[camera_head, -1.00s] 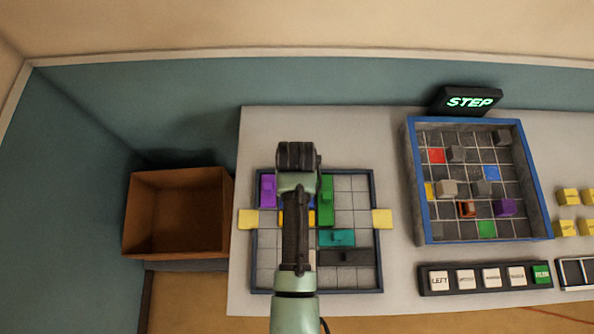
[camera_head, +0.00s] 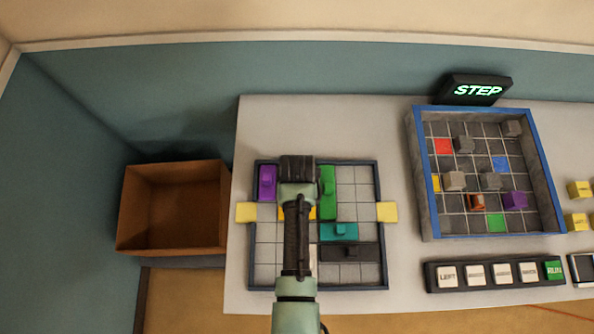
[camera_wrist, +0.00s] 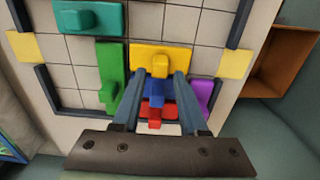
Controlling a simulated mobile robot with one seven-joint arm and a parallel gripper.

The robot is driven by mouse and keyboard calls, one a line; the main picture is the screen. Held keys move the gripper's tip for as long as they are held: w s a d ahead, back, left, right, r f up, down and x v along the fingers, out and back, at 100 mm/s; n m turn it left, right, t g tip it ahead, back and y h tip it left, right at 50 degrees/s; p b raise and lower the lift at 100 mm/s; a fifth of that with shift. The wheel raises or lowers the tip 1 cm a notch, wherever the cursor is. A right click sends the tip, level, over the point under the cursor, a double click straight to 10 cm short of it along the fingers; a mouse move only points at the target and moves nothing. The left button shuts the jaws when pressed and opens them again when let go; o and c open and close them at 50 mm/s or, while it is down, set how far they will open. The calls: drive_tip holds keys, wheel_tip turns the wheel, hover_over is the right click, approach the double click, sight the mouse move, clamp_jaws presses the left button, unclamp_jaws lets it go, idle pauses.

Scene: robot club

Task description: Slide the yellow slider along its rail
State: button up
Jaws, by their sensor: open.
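The yellow slider (camera_wrist: 148,58) lies on the gridded board (camera_head: 352,182), its raised knob facing up. In the head view my arm covers most of it, leaving a yellow edge (camera_head: 312,213) showing. My gripper (camera_wrist: 156,75) is open and empty above the board, with one finger to each side of the yellow knob's line in the wrist view. I cannot tell whether the fingertips reach down around the knob. A blue piece (camera_wrist: 155,90) and a red piece (camera_wrist: 155,112) show between the fingers.
A green piece (camera_head: 328,190) sits close beside the yellow slider, a purple piece (camera_head: 267,184) on the other side. Teal (camera_head: 340,231) and black (camera_head: 350,251) pieces lie nearer. Yellow tabs (camera_head: 387,212) flank the board. A blue-rimmed tray (camera_head: 540,155) stands right; a brown box (camera_head: 150,245) left.

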idle(0.3)
drive_tip(key=shift+f+b, duration=1.45)
drive_tip(key=shift+f, duration=0.5)
drive_tip(key=shift+r, duration=0.1)
clamp_jaws()
